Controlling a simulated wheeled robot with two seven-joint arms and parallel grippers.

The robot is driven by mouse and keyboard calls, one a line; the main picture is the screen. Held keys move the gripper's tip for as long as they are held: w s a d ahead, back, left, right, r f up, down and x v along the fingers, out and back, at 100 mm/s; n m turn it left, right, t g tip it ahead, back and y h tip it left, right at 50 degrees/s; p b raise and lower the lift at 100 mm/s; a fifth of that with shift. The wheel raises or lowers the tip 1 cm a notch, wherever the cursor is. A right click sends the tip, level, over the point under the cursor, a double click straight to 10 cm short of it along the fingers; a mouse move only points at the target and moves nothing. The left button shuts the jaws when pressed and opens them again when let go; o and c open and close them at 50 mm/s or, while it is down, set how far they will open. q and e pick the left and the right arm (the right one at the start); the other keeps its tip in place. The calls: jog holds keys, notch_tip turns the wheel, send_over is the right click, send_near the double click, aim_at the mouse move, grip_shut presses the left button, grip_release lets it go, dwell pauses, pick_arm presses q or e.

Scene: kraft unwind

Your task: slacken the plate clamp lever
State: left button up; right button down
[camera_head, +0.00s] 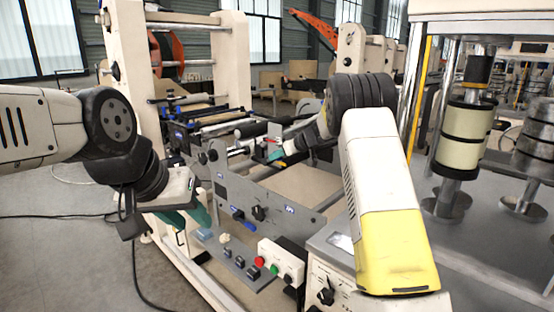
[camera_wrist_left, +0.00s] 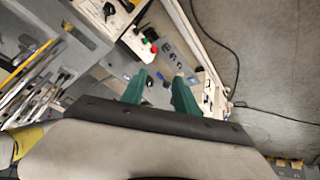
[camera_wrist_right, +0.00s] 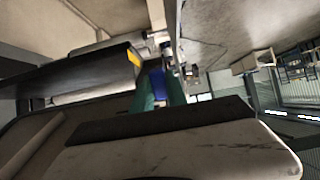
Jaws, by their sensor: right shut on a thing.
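My right gripper (camera_head: 274,152) reaches over the machine's middle rollers in the head view, beside a small grey plate with a red part (camera_head: 273,135). In the right wrist view its green fingers (camera_wrist_right: 159,92) are shut on a blue handle (camera_wrist_right: 158,80). The handle looks like the clamp lever; most of it is hidden between the fingers. My left gripper (camera_head: 190,215) hangs left of the machine's front panel. In the left wrist view its green fingers (camera_wrist_left: 159,85) are apart with nothing between them. Another blue lever (camera_head: 243,222) sits on the front side plate.
A control box (camera_head: 280,262) with red and green buttons stands at the front, near a black knob (camera_head: 259,213). A dark roller (camera_wrist_right: 80,78) lies close to the right fingers. A steel column with cream rolls (camera_head: 463,140) stands right. Open floor lies at left.

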dwell(0.6)
